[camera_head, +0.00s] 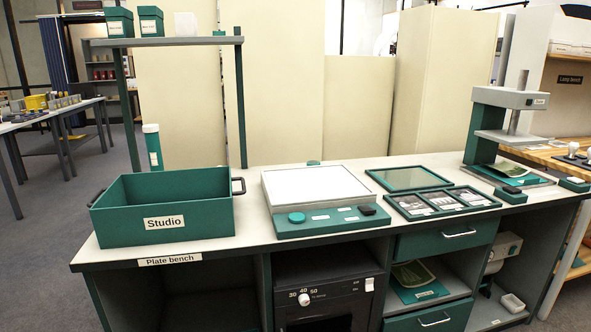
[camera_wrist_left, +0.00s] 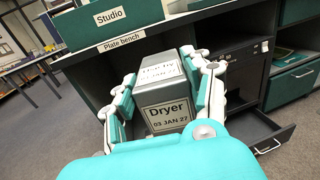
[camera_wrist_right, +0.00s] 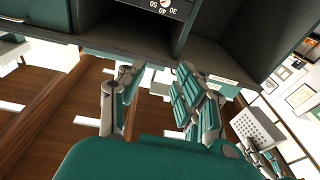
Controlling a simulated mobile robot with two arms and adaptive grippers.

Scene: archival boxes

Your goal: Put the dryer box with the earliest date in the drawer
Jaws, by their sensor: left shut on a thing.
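My left gripper (camera_wrist_left: 160,90) is shut on a grey box (camera_wrist_left: 165,95), seen in the left wrist view. Its front label reads "Dryer 03 JAN 27", and its top label is too foreshortened to read fully. An open drawer (camera_wrist_left: 272,143) with a metal handle sticks out low under the bench, to the right of the held box; part of it is hidden behind the gripper. My right gripper (camera_wrist_right: 158,98) is open and empty in the right wrist view, near the underside of a dark cabinet. Neither gripper shows in the head view.
The plate bench (camera_head: 255,222) carries a green Studio bin (camera_head: 195,226), a light box (camera_head: 315,185) and framed plates (camera_head: 440,200). Below is a dryer unit (camera_head: 325,290) with a knob. Green drawers (camera_head: 445,236) are at its right. Open floor (camera_head: 40,240) lies left.

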